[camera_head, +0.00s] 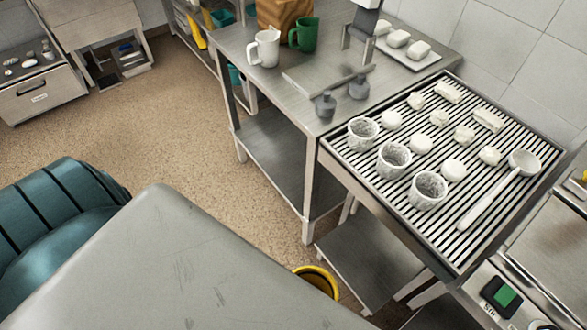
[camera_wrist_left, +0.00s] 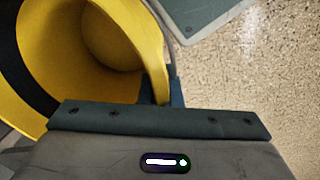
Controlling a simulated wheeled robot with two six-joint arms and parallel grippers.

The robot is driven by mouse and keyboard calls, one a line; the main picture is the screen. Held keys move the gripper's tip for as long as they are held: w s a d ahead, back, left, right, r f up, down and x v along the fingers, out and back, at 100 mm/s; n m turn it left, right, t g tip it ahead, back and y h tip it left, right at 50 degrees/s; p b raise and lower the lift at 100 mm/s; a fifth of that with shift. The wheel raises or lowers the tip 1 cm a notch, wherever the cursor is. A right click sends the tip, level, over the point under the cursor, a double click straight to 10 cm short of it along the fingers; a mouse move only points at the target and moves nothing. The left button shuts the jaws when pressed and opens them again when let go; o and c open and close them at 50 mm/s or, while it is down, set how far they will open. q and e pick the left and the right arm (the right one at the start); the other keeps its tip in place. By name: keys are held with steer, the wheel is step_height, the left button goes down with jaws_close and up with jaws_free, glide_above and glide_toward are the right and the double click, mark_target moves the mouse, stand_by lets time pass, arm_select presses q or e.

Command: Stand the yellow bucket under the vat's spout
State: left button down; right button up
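The yellow bucket (camera_wrist_left: 82,60) fills the upper left of the left wrist view. Its open mouth faces the camera, and a dark band runs along its left side. My left gripper (camera_wrist_left: 163,98) is at the bucket's rim, its fingers appearing closed on the yellow wall. The wrist housing hides part of the bucket. In the head view only a piece of the bucket's rim (camera_head: 325,277) shows, low, beside a steel stand; my large grey arm part hides the rest and the left gripper. My right gripper is not in view. I cannot make out the vat or its spout.
A steel table (camera_head: 232,42) holds a white mug (camera_head: 264,48) and a green mug (camera_head: 304,35). A slatted rack (camera_head: 495,205) carries white cups, pieces and a ladle. A control panel with a green switch (camera_head: 503,297) is at lower right. Speckled floor (camera_head: 180,120) lies open at left.

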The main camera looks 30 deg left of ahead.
arm_select(q)
steer(key=s+a+p, duration=0.2)
steer(key=s+a, duration=0.1)
steer(key=s, duration=0.5)
steer(key=shift+s+r+p, duration=0.25)
steer(key=shift+r+p, duration=0.1)
steer(key=shift+a, duration=0.1)
stand_by(0.7)
